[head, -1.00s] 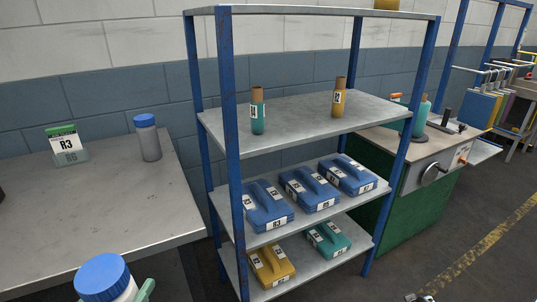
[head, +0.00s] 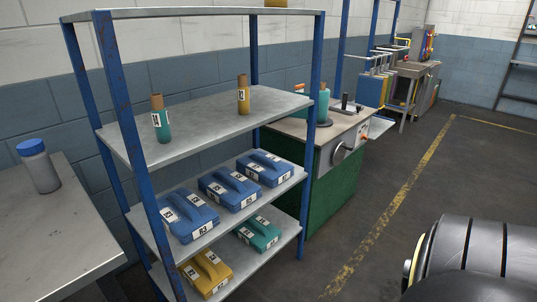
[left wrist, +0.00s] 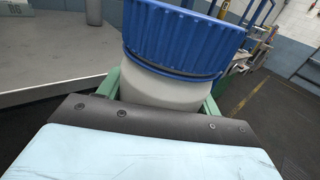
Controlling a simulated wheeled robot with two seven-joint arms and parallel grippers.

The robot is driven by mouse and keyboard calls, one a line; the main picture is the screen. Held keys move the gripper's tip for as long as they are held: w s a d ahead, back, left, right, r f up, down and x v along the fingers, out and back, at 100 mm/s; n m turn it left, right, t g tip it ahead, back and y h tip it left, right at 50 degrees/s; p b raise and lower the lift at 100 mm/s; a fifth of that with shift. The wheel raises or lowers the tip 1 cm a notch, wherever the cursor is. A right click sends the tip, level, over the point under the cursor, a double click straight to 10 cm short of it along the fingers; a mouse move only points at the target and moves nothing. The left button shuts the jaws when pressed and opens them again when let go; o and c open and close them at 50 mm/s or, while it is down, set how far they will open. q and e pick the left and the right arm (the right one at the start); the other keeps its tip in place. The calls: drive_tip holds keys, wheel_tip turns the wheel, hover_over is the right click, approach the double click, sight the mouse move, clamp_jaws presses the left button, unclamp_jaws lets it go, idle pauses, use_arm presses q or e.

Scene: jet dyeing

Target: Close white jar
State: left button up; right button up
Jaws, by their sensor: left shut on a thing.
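A white jar (left wrist: 160,88) with a ribbed blue lid (left wrist: 183,38) fills the upper middle of the left wrist view. My left gripper (left wrist: 158,96) is shut on the jar's body, with a green finger on either side below the lid. The lid sits on the jar's top; I cannot tell how tightly it is screwed on. The held jar and left gripper are outside the head view. Another pale jar with a blue lid (head: 40,168) stands upright on the grey table at the left. My right gripper is not in view.
A blue-framed shelf (head: 205,125) holds two small bottles on top and several labelled boxes below. The grey table (head: 60,235) is at the left. A green cabinet (head: 335,195) stands behind the shelf. The floor (head: 400,215) at the right is largely open.

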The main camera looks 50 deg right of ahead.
use_arm(q)
drive_tip(key=shift+r, duration=0.1)
drive_tip(key=a+f+n+t+y, duration=0.1)
drive_tip(key=a+n+t+y, duration=0.3)
drive_tip(key=a+n+y, duration=0.4)
drive_tip(key=a+y, duration=0.3)
drive_tip(key=a, duration=0.4)
drive_tip(key=shift+y, duration=0.3)
